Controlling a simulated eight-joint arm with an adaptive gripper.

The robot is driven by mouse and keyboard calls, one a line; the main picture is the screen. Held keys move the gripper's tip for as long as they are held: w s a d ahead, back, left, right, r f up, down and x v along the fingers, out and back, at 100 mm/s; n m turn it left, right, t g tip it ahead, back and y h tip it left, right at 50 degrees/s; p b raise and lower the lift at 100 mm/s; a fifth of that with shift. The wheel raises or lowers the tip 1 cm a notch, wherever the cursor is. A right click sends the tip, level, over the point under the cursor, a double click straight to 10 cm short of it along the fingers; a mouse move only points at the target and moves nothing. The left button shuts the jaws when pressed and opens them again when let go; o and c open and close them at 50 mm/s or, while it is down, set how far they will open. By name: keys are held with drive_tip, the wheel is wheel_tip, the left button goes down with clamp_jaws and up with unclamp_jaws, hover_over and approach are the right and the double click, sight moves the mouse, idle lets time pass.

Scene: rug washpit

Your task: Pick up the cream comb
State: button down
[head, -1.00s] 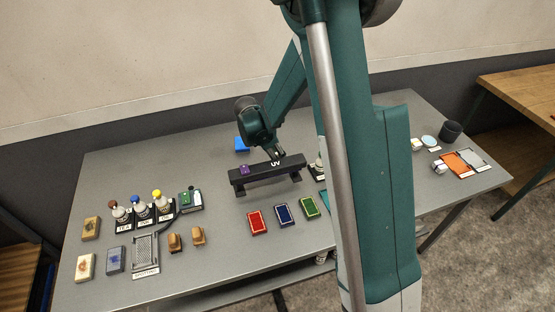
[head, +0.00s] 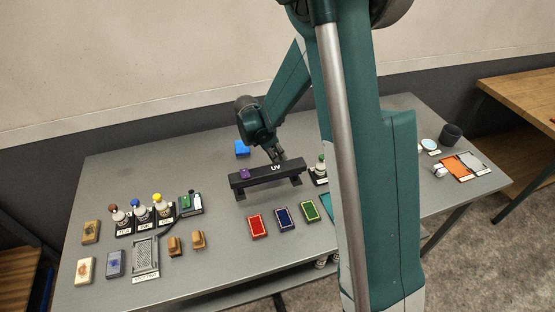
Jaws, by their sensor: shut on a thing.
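My gripper (head: 279,158) is at the back middle of the table, just behind the black UV bar (head: 262,175). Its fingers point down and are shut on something. The bar hides the lower fingertips and what they hold, so I cannot tell what it is. I cannot make out a cream comb anywhere in the head view.
Red (head: 257,226), blue (head: 283,218) and green (head: 310,210) pads lie in front. My arm hides much of the table's right part.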

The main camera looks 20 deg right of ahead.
wheel_tip(320, 180, up, 8)
drive_tip(key=shift+r+p, duration=0.1)
drive_tip(key=shift+p, duration=0.3)
idle(0.6)
